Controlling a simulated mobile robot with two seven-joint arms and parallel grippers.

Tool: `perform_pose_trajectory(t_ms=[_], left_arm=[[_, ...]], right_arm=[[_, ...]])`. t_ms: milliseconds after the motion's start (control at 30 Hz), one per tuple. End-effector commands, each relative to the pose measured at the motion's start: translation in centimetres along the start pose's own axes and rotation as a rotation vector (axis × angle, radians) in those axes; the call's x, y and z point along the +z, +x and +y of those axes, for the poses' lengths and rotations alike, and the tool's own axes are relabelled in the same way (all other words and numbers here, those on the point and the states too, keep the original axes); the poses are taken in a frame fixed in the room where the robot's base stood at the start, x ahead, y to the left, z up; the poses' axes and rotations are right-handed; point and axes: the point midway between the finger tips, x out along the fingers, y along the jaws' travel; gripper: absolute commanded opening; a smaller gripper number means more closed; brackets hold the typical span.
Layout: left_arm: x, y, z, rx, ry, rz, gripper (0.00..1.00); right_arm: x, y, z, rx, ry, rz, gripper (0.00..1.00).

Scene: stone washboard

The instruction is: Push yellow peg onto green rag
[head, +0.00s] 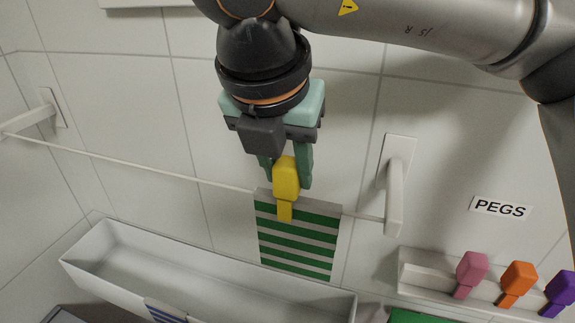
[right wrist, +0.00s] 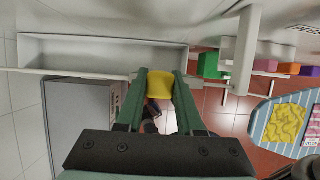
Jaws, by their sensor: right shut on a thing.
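The yellow peg (head: 286,180) is between the fingers of my right gripper (head: 287,172), which is shut on it. The peg's narrow end points down and overlaps the top edge of the green-striped rag (head: 297,246) in the head view. The rag hangs from a thin line below the gripper. Whether the peg is touching the rag or just in front of it, I cannot tell. In the right wrist view, the yellow peg (right wrist: 159,87) shows between the green fingertips. My left gripper is not in view.
The line (head: 130,165) runs between two wall brackets, the right one (head: 394,190) close to the rag. A white trough (head: 190,275) lies below. A rail (head: 425,277) at right holds pink (head: 471,270), orange (head: 518,280) and purple (head: 560,290) pegs under a PEGS label.

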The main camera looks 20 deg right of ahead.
Motion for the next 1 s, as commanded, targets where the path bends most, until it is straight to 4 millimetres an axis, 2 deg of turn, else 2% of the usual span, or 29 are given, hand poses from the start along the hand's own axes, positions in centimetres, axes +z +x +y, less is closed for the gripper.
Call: perform_pose_trajectory(t_ms=[367, 400, 700, 1000], left_arm=[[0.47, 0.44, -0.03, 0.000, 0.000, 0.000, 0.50], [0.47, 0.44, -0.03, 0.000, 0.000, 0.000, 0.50], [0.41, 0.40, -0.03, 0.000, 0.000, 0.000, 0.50], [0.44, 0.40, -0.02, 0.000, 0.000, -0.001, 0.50]], right_arm=[[-0.23, 0.54, 0.01, 0.000, 0.000, 0.000, 0.00], [-0.23, 0.53, 0.01, 0.000, 0.000, 0.000, 0.37], [-0.21, 0.48, 0.00, 0.000, -0.001, 0.000, 0.71], [-0.20, 0.48, 0.00, 0.000, 0.000, 0.000, 0.71]])
